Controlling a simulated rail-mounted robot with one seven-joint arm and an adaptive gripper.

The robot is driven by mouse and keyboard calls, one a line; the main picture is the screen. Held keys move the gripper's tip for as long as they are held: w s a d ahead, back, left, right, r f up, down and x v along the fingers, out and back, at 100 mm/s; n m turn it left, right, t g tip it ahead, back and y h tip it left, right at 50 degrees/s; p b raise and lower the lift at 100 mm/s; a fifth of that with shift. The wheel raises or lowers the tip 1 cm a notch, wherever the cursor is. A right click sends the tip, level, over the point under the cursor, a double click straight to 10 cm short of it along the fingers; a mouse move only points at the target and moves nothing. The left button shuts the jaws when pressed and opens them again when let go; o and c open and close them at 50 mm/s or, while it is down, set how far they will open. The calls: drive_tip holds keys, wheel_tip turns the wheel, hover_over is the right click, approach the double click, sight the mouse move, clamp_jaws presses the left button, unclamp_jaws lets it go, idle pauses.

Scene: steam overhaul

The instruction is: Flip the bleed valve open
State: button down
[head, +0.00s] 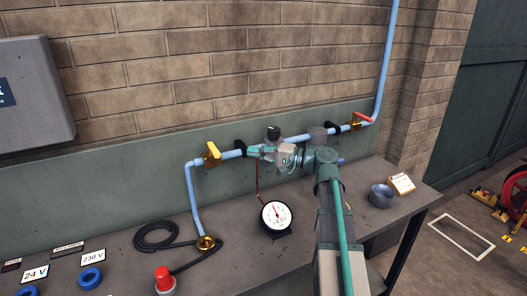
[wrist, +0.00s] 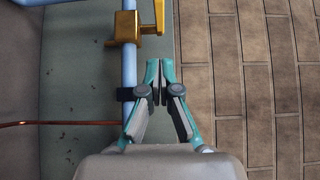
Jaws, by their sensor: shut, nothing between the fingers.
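A brass valve with a yellow lever (head: 212,149) sits on the left part of the blue pipe. In the wrist view the yellow lever (wrist: 159,15) shows at the top, roughly parallel to the pipe, on its brass body (wrist: 124,28). A second brass valve with a red lever (head: 363,117) is at the right end of the pipe. No label shows which one is the bleed valve. My gripper (head: 251,151) is shut and empty, right of the yellow-lever valve. In the wrist view its fingertips (wrist: 160,63) are just short of the lever, apart from it.
The blue pipe (wrist: 130,65) runs alongside my fingers, with a black clamp (wrist: 126,95) close by. A round gauge (head: 276,216) stands on the bench below, joined to a copper tube (head: 258,180). A grey bowl (head: 381,195) and red button (head: 163,278) are also on the bench.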

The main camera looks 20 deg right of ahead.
sight(216, 149)
drive_tip(key=a, duration=0.2)
drive_tip(key=w+a+p, duration=0.1)
drive_tip(key=a, duration=0.1)
drive_tip(key=w+a+p, duration=0.1)
drive_tip(key=a, duration=0.1)
drive_tip(key=shift+w+a+r, duration=0.1)
drive_tip(key=shift+w+a, duration=0.15)
drive_tip(key=shift+a+p, duration=0.4)
drive_tip(key=shift+a, duration=0.3)
drive_tip(key=shift+s+d+t, duration=0.1)
drive_tip(key=shift+s+t, duration=0.05)
drive_tip(key=shift+t, duration=0.15)
